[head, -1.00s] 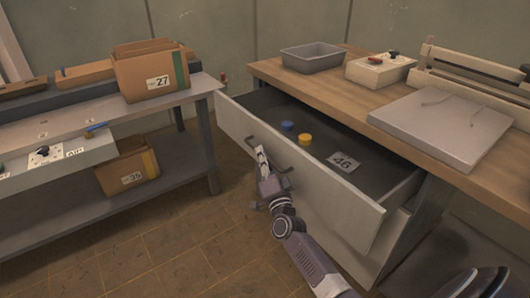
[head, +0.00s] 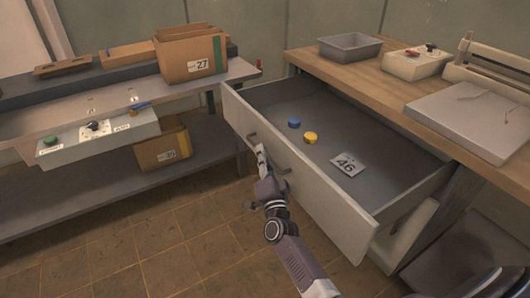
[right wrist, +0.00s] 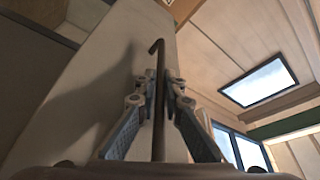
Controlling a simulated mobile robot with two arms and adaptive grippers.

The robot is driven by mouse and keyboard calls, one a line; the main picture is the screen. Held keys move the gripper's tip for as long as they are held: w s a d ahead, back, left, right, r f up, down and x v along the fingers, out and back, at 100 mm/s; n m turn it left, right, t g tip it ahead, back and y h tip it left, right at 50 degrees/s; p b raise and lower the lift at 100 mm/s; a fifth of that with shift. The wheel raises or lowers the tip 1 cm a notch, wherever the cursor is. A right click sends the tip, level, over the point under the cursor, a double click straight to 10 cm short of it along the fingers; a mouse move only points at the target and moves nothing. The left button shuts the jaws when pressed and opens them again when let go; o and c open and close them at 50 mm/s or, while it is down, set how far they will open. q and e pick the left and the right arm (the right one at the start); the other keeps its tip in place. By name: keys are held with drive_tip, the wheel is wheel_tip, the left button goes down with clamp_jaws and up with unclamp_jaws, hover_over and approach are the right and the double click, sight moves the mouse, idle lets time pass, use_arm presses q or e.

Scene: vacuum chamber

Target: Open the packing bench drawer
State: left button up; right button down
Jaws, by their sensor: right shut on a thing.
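The packing bench drawer (head: 311,187) stands pulled out from under the wooden bench top. Its inside shows a blue cap (head: 294,123), a yellow cap (head: 310,137) and a card marked 46 (head: 348,164). A dark bar handle (head: 269,157) is on its front. My right gripper (head: 262,156) is at the handle. In the right wrist view the fingers (right wrist: 159,92) are shut on the handle bar (right wrist: 159,65), one on each side. My left gripper is not in view.
The wooden bench top (head: 386,84) carries a grey tray (head: 350,46), a switch box (head: 415,63) and a grey plate (head: 474,117). A shelf bench at left holds box 27 (head: 190,56) and a lower box (head: 162,148). The floor (head: 150,240) before the drawer is clear.

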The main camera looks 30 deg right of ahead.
drive_tip(key=shift+f, duration=0.1)
drive_tip(key=c, duration=2.3)
unclamp_jaws()
drive_tip(key=shift+s, duration=0.1)
drive_tip(key=v, duration=1.2)
